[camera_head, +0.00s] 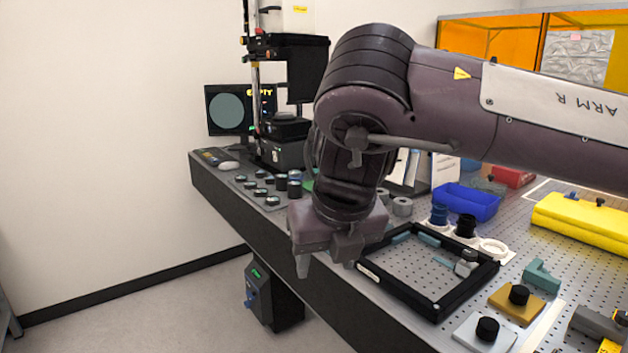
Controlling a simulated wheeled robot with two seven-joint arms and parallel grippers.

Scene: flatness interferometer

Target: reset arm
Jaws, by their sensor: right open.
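My right arm, marked "ARM R", comes in from the right and bends down at the middle of the picture. My right gripper (325,262) points down in front of the table's front edge, beside the black frame. It is open, with nothing seen between its fingers. My left gripper is not in view. The perforated table (402,266) runs from the back left to the front right. The interferometer (287,95) stands at its far left end, partly hidden behind my arm, with a monitor (226,110) showing a grey disc.
A black rectangular frame (420,302) lies right of my gripper. A blue bin (466,202), a yellow block (582,222), a gold plate (517,306) and a white plate (483,336) occupy the right side. Several small dark cylinders (280,183) stand at the left.

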